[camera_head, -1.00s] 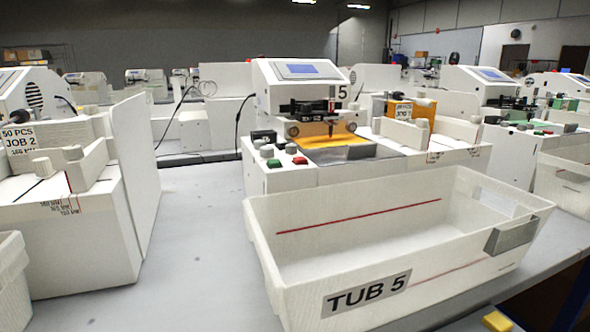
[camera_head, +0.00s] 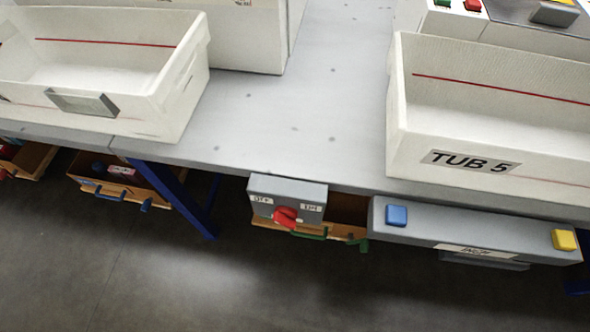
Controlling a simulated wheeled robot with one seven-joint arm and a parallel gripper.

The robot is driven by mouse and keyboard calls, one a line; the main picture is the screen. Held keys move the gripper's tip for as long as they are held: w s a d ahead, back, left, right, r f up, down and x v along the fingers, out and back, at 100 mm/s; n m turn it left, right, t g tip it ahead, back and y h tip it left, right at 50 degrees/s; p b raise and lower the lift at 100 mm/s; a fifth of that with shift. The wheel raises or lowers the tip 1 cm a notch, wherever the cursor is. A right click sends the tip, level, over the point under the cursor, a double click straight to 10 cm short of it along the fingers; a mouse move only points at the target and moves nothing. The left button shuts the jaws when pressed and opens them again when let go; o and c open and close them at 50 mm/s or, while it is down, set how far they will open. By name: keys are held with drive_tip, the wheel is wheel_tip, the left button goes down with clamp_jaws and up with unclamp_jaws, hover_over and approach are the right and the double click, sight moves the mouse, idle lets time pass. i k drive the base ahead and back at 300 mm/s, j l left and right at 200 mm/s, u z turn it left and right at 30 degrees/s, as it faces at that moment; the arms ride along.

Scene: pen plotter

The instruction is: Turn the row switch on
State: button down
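The row switch is a red knob (camera_head: 285,216) on a grey box (camera_head: 288,186) fixed at the table's front edge, at the lower middle of the head view. A white label on the box's left reads like OFF, and one on its right reads like ON, both blurred. I cannot tell for sure which label the knob points to. My gripper is not in view.
A grey bar (camera_head: 470,230) with a blue button (camera_head: 396,216) and a yellow button (camera_head: 564,239) juts out right of the switch box. TUB 5 (camera_head: 455,160) stands above it. Another white tub (camera_head: 165,105) is at left. Orange drawers hang below the table. Floor in front is clear.

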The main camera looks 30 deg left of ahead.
sight(285, 216)
drive_tip(key=u, duration=1)
